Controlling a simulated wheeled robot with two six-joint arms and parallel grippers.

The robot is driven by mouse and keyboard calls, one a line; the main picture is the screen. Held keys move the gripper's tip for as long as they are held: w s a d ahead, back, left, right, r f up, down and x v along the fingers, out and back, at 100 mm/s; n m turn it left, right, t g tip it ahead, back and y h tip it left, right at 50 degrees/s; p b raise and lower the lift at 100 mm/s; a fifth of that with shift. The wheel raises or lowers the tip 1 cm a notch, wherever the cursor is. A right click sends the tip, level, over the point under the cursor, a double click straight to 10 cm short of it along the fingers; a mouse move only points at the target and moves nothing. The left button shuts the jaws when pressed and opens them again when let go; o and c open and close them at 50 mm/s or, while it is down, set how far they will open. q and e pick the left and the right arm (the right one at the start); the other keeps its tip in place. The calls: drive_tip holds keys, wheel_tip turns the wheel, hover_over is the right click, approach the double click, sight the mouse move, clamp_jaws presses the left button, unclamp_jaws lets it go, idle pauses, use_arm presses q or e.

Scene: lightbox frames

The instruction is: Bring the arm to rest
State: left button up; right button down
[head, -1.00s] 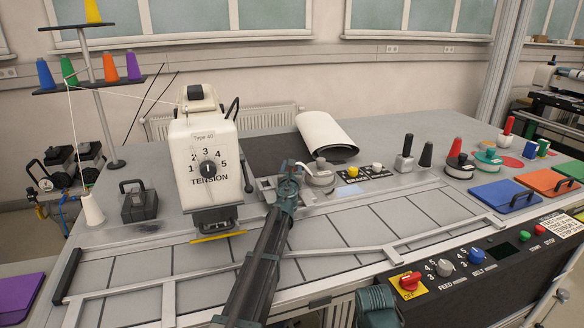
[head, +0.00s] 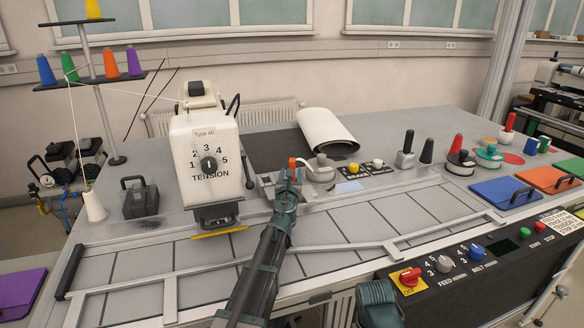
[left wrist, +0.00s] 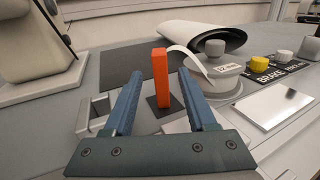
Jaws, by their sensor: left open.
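My left arm reaches up the middle of the head view, with its gripper (head: 290,174) over the back edge of the machine bed. In the left wrist view the gripper (left wrist: 159,76) is open, with one blue finger on each side of an upright orange lever (left wrist: 160,68). Gaps show between the lever and both fingers. The lever's top (head: 292,162) shows just beyond the gripper in the head view; the gripper hides its lower part there.
A white sewing head (head: 206,150) with a tension dial stands left of the gripper. A grey knob (head: 320,170) with a pale curved strip is close on the right. A white rolled sheet (head: 326,132) lies behind. A control panel (head: 470,265) runs along the front right.

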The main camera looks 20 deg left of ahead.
use_arm(q)
drive_tip(key=shift+v, duration=1.45)
